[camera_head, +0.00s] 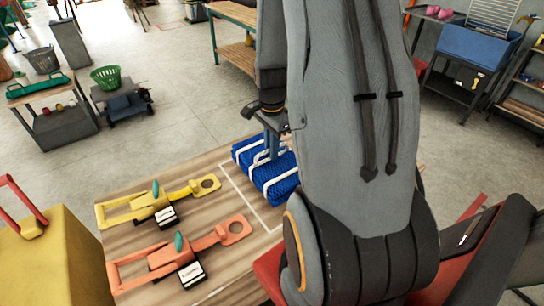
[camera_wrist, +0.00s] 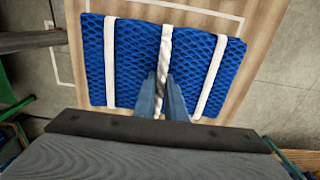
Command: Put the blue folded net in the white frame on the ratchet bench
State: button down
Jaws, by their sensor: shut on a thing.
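The blue folded net (camera_head: 276,180) has white straps and lies level at the far end of the wooden ratchet bench (camera_head: 205,240). The white frame (camera_head: 243,196) is an outline on the bench top; its near-left side shows bare beside the net. My gripper (camera_head: 270,152) is above the net. In the wrist view my gripper (camera_wrist: 166,82) is shut on the twisted white middle rope of the net (camera_wrist: 130,50). The net covers part of the outline, and my arm hides the frame's right side. I cannot tell whether the net touches the bench.
A yellow ratchet (camera_head: 158,203) and an orange ratchet (camera_head: 180,255) with labels lie on the bench left of the frame. A yellow cabinet (camera_head: 55,260) stands at the near left. A cart with a green basket (camera_head: 108,77) stands farther back. Open floor lies beyond the bench.

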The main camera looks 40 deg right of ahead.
jog(key=shift+f+p, duration=0.35)
jog(key=shift+f, duration=1.25)
jog(key=shift+f, duration=0.15)
jog(key=c, duration=1.8)
grip_release()
notch_tip(320, 180, up, 12)
jog(key=b, duration=0.3)
jog(key=shift+s+a+f+n+t+b, duration=0.25)
jog(key=shift+s+a+n, duration=0.65)
jog(key=shift+a+n, duration=2.4)
jog(key=shift+s+a+n+t+b, duration=0.25)
jog(key=shift+s+a+n, duration=0.65)
jog(key=shift+a+n, duration=2.35)
jog(key=shift+s+a+f+n+t+b, duration=0.3)
jog(key=shift+s+a+n, duration=0.6)
jog(key=shift+a+n, duration=2.35)
